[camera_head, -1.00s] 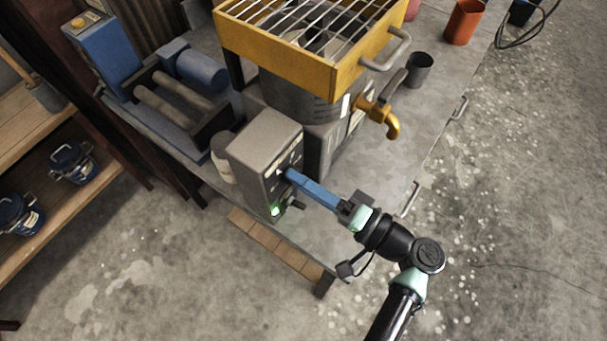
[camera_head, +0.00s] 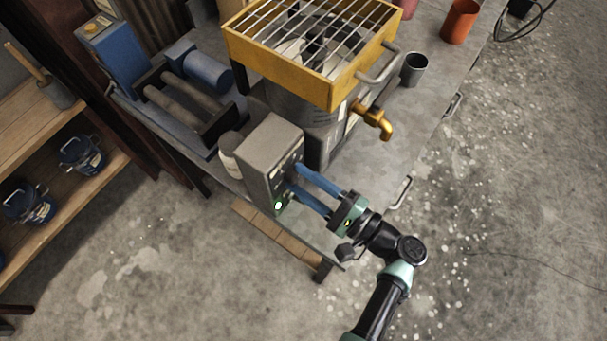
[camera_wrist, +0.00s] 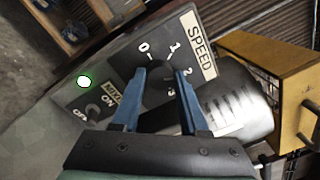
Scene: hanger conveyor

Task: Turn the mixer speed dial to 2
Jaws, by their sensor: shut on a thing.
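The mixer control box (camera_head: 262,150) is grey and stands at the near corner of the workbench. In the wrist view its dark panel carries a SPEED plate (camera_wrist: 196,47) and the marks 0, 1, 2 and 3 around the dark speed dial (camera_wrist: 158,82). My gripper (camera_head: 297,179) reaches the panel from the right; in the wrist view its two blue fingers (camera_wrist: 159,72) lie on either side of the dial, shut on it. The left finger is below the 0 and the right finger is beside the 2. The dial's pointer is not clear to me, so I cannot tell its setting.
A green lamp (camera_wrist: 84,82) glows beside the MIXER OFF/ON switch (camera_wrist: 92,110). The mixer with its yellow guard (camera_head: 325,75) stands behind the box. A brass tap (camera_head: 375,120) and a dark cup (camera_head: 414,68) are to the right.

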